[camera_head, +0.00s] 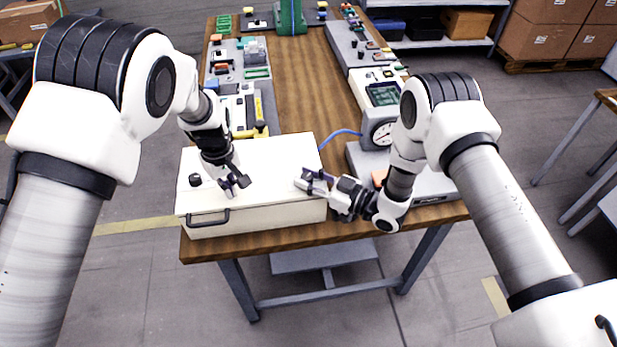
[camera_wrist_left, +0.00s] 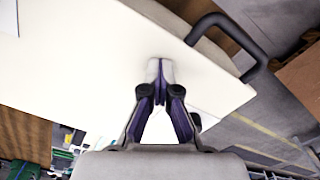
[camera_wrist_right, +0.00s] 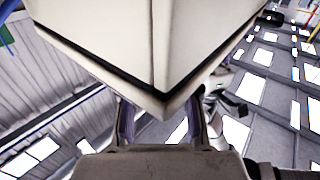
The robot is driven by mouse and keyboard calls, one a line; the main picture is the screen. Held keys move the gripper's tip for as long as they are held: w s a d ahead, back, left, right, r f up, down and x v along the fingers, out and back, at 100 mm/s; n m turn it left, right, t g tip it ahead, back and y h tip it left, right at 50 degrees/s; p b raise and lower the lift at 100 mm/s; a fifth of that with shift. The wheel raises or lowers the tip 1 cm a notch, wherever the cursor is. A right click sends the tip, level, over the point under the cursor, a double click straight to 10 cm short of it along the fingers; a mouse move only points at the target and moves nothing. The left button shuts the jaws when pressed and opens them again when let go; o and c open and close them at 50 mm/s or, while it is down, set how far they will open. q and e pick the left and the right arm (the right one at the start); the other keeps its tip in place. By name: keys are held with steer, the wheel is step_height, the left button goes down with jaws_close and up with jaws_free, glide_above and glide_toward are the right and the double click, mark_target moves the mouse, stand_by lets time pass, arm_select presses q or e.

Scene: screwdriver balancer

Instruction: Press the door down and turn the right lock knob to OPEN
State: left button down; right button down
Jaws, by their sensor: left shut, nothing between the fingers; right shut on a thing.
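The white door (camera_head: 268,155) lies flat as the lid of a white box (camera_head: 265,217) near the table's front end. Its corner, with a dark seam below the lid, shows large in the right wrist view (camera_wrist_right: 185,60). The left lock knob (camera_head: 195,180), black, stands near the lid's left edge. My left gripper (camera_head: 236,189) is shut and empty, its tips at the lid's surface; it also shows in the left wrist view (camera_wrist_left: 159,85). My right gripper (camera_head: 303,179) is closed around the right lock knob's place by the lid's right edge. The knob and its marking are hidden.
A black handle (camera_head: 208,218) sticks out from the box's front. A grey unit with a round gauge (camera_head: 381,133) stands right of the box, with a blue cable (camera_head: 340,133). Trays with tools (camera_head: 240,105) lie behind. A bare wooden strip (camera_head: 305,85) runs down the middle.

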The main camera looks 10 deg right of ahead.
steer(key=c, duration=0.8)
jaws_free()
steer(key=shift+s+a, duration=0.1)
steer(key=v, duration=1.2)
